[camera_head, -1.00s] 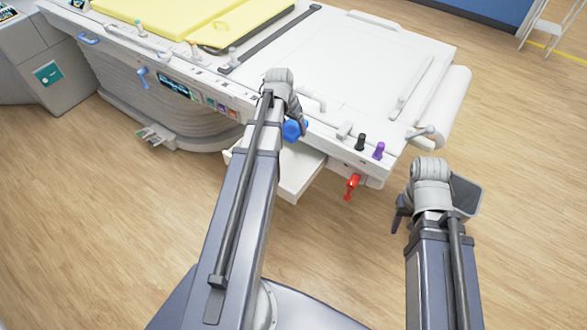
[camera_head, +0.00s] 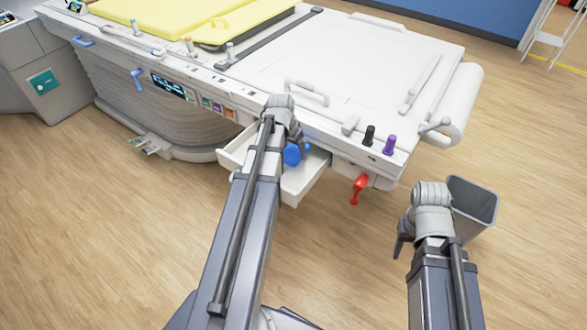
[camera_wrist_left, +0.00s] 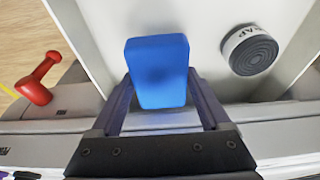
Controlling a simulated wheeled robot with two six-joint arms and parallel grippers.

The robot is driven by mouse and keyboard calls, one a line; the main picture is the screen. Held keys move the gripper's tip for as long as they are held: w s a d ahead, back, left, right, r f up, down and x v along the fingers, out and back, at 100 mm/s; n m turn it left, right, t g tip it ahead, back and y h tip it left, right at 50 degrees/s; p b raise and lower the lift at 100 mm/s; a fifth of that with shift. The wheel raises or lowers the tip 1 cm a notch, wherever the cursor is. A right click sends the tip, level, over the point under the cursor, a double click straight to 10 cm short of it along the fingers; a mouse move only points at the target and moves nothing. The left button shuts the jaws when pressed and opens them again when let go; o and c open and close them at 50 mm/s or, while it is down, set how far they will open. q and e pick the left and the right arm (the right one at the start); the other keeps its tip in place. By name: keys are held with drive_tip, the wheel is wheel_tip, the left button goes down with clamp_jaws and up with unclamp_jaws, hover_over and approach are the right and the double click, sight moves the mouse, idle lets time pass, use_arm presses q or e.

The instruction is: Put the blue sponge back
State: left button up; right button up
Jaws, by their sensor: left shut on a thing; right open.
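The blue sponge (camera_head: 292,155) is a small block, held by my left gripper (camera_head: 297,150) over the open white drawer (camera_head: 308,180) at the front of the white table. In the left wrist view the sponge (camera_wrist_left: 158,70) sits between the two dark fingers of the left gripper (camera_wrist_left: 160,100), which are shut on it. The drawer floor (camera_wrist_left: 205,25) lies beyond it; I cannot tell whether the sponge touches it. My right gripper (camera_head: 402,235) is apart from the table, over the floor at the right, open, with nothing seen in it.
A round grey and black roll (camera_wrist_left: 249,50) lies in the drawer, right of the sponge. Black (camera_head: 368,135) and purple (camera_head: 389,145) knobs stand on the table edge.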

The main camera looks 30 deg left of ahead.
sight(288, 156)
use_arm(q)
drive_tip(key=shift+f, duration=0.5)
use_arm(e)
drive_tip(key=shift+f, duration=0.45)
use_arm(q)
wheel_tip(288, 156, down, 4)
drive_tip(key=b, duration=0.4)
drive_tip(key=shift+r, duration=0.2)
use_arm(e)
wheel_tip(288, 156, down, 4)
drive_tip(key=shift+r, duration=0.15)
use_arm(q)
drive_tip(key=shift+f, duration=0.15)
drive_tip(key=o, duration=1.2)
drive_tip(key=shift+c, duration=0.2)
drive_tip(key=p+v, duration=1.2)
drive_tip(key=shift+r, duration=0.25)
use_arm(e)
wheel_tip(288, 156, up, 12)
drive_tip(key=shift+f, duration=0.2)
